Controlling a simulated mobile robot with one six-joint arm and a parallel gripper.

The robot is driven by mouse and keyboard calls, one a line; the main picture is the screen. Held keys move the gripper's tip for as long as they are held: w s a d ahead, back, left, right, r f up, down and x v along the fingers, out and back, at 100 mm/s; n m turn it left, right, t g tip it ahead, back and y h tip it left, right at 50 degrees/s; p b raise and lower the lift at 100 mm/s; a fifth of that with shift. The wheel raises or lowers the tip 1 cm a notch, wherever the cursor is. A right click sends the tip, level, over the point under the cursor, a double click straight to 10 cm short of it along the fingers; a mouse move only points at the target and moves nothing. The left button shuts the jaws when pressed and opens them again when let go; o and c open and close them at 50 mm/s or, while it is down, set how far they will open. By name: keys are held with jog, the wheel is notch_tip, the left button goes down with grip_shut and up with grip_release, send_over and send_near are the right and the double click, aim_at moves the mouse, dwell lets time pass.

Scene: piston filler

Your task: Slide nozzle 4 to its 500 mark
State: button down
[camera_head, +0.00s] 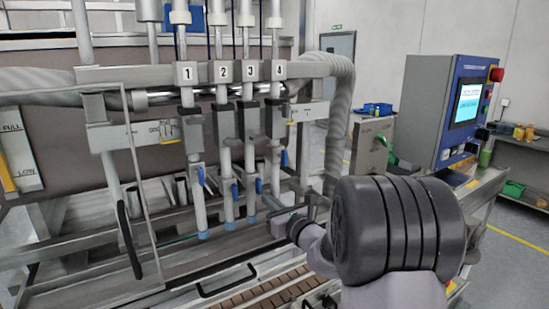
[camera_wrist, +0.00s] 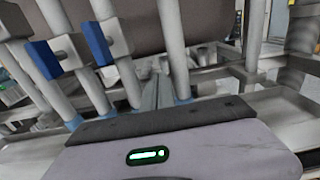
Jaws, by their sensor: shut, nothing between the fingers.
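Nozzle 4 (camera_head: 276,170) hangs upright under the number plate marked 4 (camera_head: 279,70), rightmost of the row in the head view. It has a dark block partway down and a small blue handle (camera_head: 284,158). Its lower tip is hard to make out near my gripper. My gripper (camera_head: 273,216) is low, beside the lower end of the nozzle row. In the wrist view my gripper (camera_wrist: 157,92) is shut and empty, its fingers pointing toward several metal tubes. Blue blocks (camera_wrist: 97,43) sit on tubes at left there; I cannot tell which nozzles. The 500 mark for nozzle 4 is not legible.
Nozzles 1, 2 and 3 (camera_head: 250,180) hang to the left, close together. A clear guard door frame (camera_head: 130,180) stands further left. A conveyor (camera_head: 265,295) runs below. A control panel (camera_head: 464,105) stands at right. A thick grey hose (camera_head: 340,120) curves down beside nozzle 4.

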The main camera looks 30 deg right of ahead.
jog(key=s+b, duration=0.1)
jog(key=s, duration=0.7)
jog(key=shift+a+b, duration=0.35)
